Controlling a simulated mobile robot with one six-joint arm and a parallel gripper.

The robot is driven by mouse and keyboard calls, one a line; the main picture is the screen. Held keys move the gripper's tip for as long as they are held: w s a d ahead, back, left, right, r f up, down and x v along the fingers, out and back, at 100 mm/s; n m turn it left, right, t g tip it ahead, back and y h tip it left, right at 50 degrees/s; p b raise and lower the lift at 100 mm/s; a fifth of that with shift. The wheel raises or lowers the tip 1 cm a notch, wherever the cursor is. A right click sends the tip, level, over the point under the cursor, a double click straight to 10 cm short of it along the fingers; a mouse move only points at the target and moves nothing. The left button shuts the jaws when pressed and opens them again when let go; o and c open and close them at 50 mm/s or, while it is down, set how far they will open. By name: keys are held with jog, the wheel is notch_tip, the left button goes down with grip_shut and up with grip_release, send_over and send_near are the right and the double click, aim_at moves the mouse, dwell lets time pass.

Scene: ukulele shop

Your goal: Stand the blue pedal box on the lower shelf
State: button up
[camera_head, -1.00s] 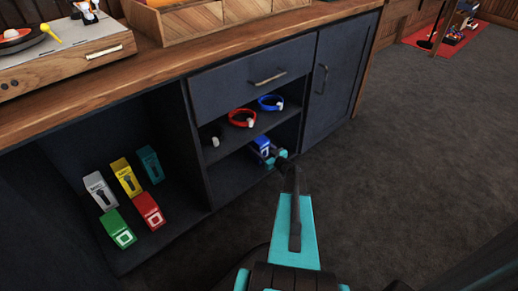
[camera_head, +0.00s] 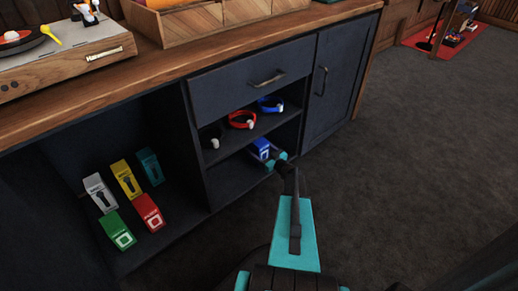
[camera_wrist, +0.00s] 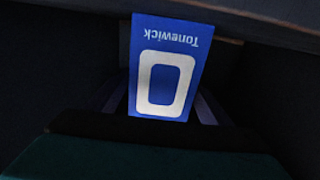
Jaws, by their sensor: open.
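The blue pedal box (camera_head: 261,149) stands on the lower shelf (camera_head: 232,177) of the middle cabinet bay. In the wrist view the blue box (camera_wrist: 166,68) shows its face with "Tonewick" lettering upside down and a white rounded outline. My gripper (camera_head: 271,158) is open at the front of the box, in the mouth of the lower bay. In the wrist view its dark fingers show faintly on both sides of the box's lower part. Whether they touch the box cannot be told.
The upper shelf above holds black, red (camera_head: 242,119) and blue (camera_head: 270,104) ring-shaped items. The left bay holds several coloured boxes, such as a yellow one (camera_head: 126,179). A closed drawer (camera_head: 250,82) and door (camera_head: 340,75) are nearby. The carpet (camera_head: 420,170) to the right is clear.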

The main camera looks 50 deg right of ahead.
jog(key=shift+r, duration=0.15)
jog(key=shift+s, duration=0.3)
jog(key=s+p, duration=0.1)
jog(key=s, duration=0.2)
jog(key=s+p, duration=0.1)
jog(key=s, duration=0.2)
jog(key=s+p, duration=0.2)
jog(key=s, duration=0.1)
jog(key=shift+s+a, duration=0.3)
jog(key=shift+a, duration=0.05)
jog(key=shift+s, duration=0.9)
jog(key=shift+s, duration=0.1)
